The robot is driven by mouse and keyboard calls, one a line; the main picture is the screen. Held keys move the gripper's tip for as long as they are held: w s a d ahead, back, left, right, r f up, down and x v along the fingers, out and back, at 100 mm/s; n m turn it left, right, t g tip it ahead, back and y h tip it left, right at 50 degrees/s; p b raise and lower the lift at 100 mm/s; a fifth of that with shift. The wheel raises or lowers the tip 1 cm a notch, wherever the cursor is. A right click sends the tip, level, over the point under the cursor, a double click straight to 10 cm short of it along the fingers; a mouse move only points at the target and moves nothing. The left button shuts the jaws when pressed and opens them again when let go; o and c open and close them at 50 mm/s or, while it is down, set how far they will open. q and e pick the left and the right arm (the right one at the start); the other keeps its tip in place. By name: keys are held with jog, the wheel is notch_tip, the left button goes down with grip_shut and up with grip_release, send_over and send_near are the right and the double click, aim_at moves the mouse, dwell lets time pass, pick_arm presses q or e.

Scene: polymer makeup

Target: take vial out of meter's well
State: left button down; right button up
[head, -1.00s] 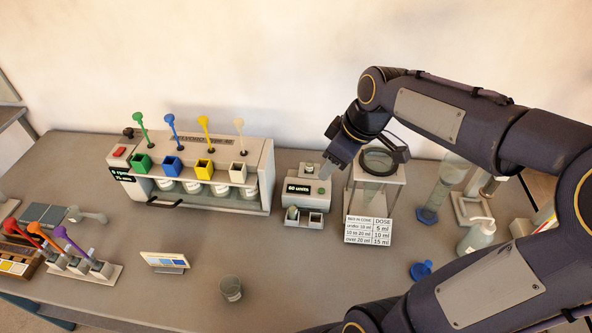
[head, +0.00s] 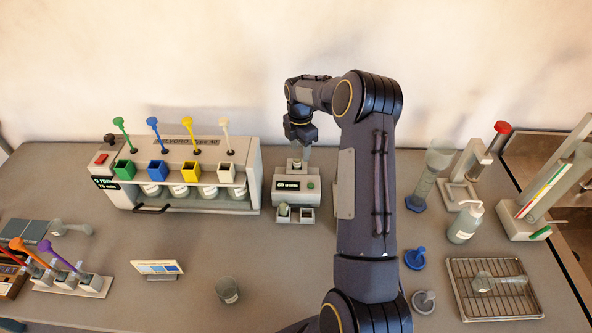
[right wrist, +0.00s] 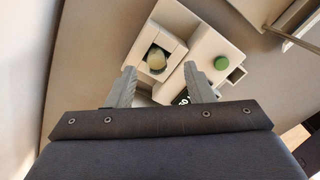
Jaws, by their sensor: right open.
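The grey meter (head: 284,186) stands at the middle back of the table, with a "60 units" display and a green button (right wrist: 221,63). Its well is at the back of its top. In the right wrist view a vial (right wrist: 157,61) with a pale yellowish top sits in the square well. My right gripper (head: 304,148) is just above the well, pointing down. In the right wrist view its fingers (right wrist: 162,88) are apart and empty, with the vial ahead of the gap between them. My left gripper is out of view.
A mixer (head: 205,200) with coloured-handled parts stands left of the meter. A small glass beaker (head: 227,290) and a card stand (head: 157,268) are in front. A blue-based cylinder (head: 430,175), a bottle (head: 465,222) and a wire rack (head: 500,300) are at right. My right arm hides the space beside the meter.

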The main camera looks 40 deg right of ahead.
aim_at(297, 158)
jog(key=f+b, duration=0.1)
jog(key=f, duration=0.2)
jog(key=f+b, duration=0.1)
jog(key=shift+w+a+f+b, duration=0.2)
jog(key=shift+w+f+b, duration=0.1)
jog(key=shift+f+b, duration=0.1)
jog(key=shift+r, duration=0.1)
grip_shut()
